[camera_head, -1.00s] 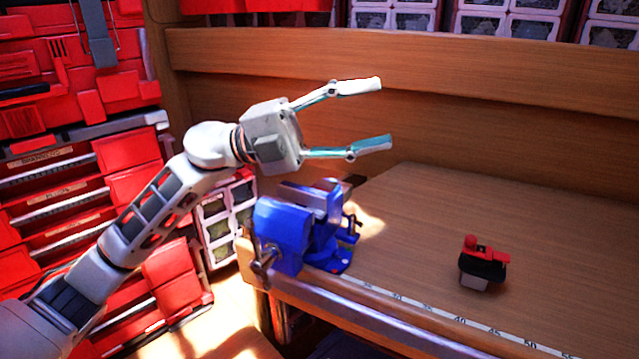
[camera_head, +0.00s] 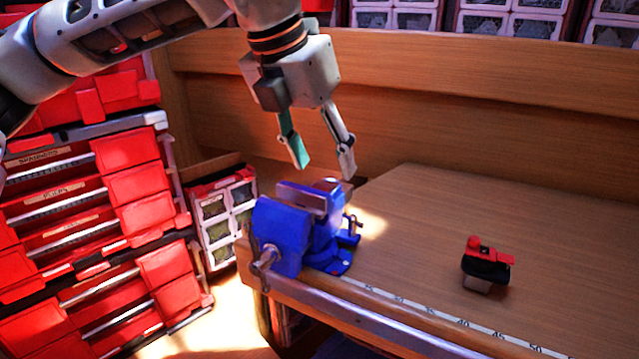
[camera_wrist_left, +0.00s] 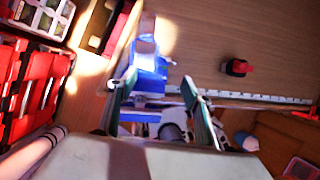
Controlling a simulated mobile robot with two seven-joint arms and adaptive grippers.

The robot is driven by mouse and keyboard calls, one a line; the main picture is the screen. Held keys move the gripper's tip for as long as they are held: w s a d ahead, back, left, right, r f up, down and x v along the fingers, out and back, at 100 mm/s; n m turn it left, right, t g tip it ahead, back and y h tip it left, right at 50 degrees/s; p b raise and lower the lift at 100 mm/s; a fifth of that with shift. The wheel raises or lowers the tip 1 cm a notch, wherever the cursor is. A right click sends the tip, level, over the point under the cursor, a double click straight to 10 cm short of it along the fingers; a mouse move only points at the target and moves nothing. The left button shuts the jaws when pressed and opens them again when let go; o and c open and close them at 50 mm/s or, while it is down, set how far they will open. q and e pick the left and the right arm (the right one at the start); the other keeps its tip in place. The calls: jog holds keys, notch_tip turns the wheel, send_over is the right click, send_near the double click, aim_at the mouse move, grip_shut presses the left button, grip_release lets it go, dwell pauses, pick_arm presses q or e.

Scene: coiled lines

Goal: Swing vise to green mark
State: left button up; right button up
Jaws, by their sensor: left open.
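The blue vise (camera_head: 298,228) stands on the left front corner of the wooden bench, with its grey jaw at the top and a metal handle at its front. It also shows in the left wrist view (camera_wrist_left: 150,68), beyond my fingers. My left gripper (camera_head: 324,172) is open and points down, just above the vise and apart from it in the head view. Its two fingers also show in the left wrist view (camera_wrist_left: 152,90), with nothing held between them. No green mark can be made out. My right gripper does not show.
A small red and black tool (camera_head: 487,264) sits on the bench to the right of the vise. A measuring strip (camera_head: 462,323) runs along the front edge. Red drawers (camera_head: 75,215) stand at the left. The bench top between vise and tool is clear.

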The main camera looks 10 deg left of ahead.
aim_at(316, 183)
pick_arm(q)
jog(key=shift+w+a+r+n+y, duration=0.15)
jog(key=shift+a+y, duration=0.15)
jog(key=shift+a, duration=0.25)
jog(key=shift+w+a+r+n+y, duration=0.15)
jog(key=shift+a+y, duration=0.15)
jog(key=shift+a, duration=0.25)
jog(key=shift+a+f, duration=0.1)
jog(key=shift+f, duration=0.2)
jog(key=x, duration=0.7)
jog(key=shift+w+f, duration=0.15)
